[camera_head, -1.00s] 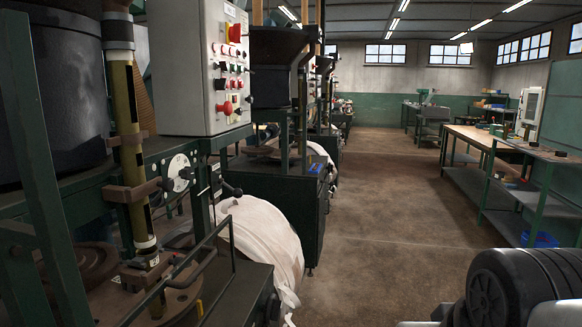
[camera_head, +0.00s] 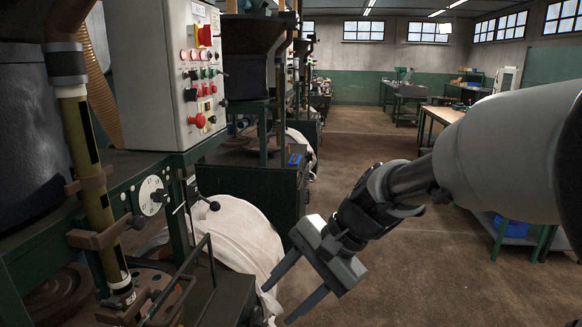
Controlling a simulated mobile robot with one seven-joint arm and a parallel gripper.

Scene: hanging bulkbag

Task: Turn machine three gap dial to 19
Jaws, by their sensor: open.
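A round white dial (camera_head: 152,195) with dark marks and a dark knob sits on the green frame of the nearest machine, left of centre. Its numbers are too small to read, and I cannot tell whether this is machine three. My gripper (camera_head: 276,304) is at the lower middle, right of the dial and well apart from it. Its two grey fingers are spread and point down and left, with nothing between them. They show in front of the white bag (camera_head: 234,240).
A control box (camera_head: 165,75) with red buttons stands above the dial. Levers with black knobs (camera_head: 213,206) and a dark rail (camera_head: 190,285) stick out near the dial. Similar machines stand in a row behind. The brown aisle floor (camera_head: 355,135) is clear, with benches at right.

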